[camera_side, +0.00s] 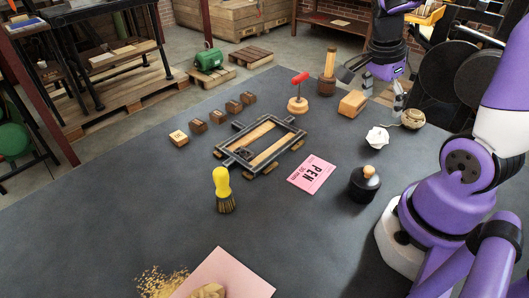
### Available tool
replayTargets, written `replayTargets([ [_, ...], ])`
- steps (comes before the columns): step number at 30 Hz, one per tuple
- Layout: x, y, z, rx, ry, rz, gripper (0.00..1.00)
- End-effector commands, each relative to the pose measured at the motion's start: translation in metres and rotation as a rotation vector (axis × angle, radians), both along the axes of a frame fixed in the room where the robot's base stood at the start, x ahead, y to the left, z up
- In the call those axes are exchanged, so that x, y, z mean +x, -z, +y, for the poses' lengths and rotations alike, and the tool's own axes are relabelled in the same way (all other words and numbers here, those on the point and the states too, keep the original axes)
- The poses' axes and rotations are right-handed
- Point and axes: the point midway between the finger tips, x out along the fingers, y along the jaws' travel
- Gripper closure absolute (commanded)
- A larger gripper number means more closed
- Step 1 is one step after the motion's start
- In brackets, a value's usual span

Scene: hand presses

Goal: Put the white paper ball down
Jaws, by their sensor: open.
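The white paper ball (377,137) rests on the dark tabletop (120,230) at the right, left of my arm's base. My gripper (398,98) is above and behind it in the picture, near the far right of the table. Its fingers point down and are open, apart from the paper ball. I see nothing held between the fingers, though they are small in this view.
A ball of twine (413,118) lies right of the paper ball, and a wooden block (352,103) behind it.

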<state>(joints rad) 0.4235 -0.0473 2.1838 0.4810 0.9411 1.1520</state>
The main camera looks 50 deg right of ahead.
Motion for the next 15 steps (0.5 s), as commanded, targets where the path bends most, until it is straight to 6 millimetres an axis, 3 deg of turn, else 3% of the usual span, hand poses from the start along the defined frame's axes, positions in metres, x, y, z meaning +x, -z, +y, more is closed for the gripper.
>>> replayTargets([
  [5, 0.004, -0.019, 0.008, 0.002, -0.038, -0.007, 0.11],
  [7, 0.009, -0.026, 0.019, 0.010, -0.183, -0.020, 0.11],
  [11, 0.023, -0.041, 0.063, 0.003, -0.749, -0.070, 0.11],
  [15, 0.027, -0.053, 0.119, -0.078, -1.420, -0.114, 0.11],
])
